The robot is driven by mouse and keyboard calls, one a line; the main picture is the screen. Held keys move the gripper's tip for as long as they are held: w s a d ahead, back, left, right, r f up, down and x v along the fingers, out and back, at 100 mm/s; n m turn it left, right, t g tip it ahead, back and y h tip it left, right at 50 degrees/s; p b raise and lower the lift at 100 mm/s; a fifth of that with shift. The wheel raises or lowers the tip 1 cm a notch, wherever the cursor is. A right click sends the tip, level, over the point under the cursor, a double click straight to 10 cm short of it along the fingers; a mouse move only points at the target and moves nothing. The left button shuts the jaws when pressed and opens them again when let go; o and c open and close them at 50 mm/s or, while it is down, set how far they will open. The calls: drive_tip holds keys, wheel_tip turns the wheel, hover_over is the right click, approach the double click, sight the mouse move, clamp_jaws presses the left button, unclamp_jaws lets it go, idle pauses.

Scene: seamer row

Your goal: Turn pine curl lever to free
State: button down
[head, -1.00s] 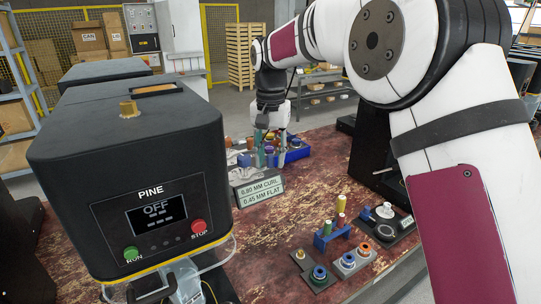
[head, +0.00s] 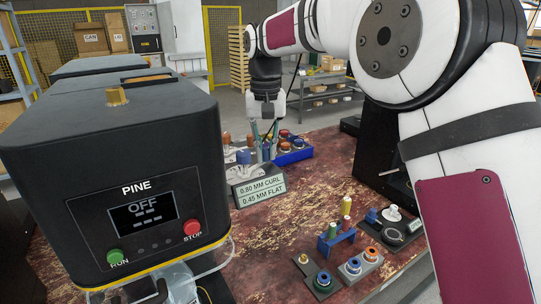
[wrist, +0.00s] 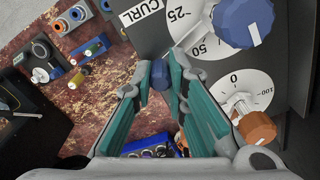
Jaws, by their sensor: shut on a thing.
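The PINE seamer (head: 60,170) stands at the left in the head view, its screen reading OFF. In the wrist view a white CURL label (wrist: 140,13) sits on a dark grey panel beside a dial marked 25 and 50. A small dark blue piece (wrist: 160,76), perhaps the curl lever's grip, lies between my gripper's (wrist: 164,78) teal-padded fingertips, which are shut on it. Its far part is hidden, so I cannot tell which way the lever is turned.
A blue knob (wrist: 243,20) and an orange knob (wrist: 256,131) with a white dial are close right of the fingers. A sign (head: 259,188), a blue tray (head: 293,156) and spools stand on the worn red table (head: 275,235). Its middle is mostly clear.

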sight(253, 160)
drive_tip(key=n, duration=0.1)
drive_tip(key=w+a+n+b, duration=0.1)
drive_tip(key=shift+a+f+n, duration=0.1)
drive_tip(key=shift+a+n, duration=0.15)
drive_tip(key=shift+n, duration=0.05)
drive_tip(key=shift+w+a+n+b, duration=0.15)
drive_tip(key=shift+a+n+b, duration=0.6)
drive_tip(key=shift+n, duration=0.65)
drive_tip(key=shift+a, duration=0.1)
drive_tip(key=c, duration=1.6)
unclamp_jaws()
drive_tip(key=shift+o, duration=0.2)
wheel_tip(253, 160, up, 12)
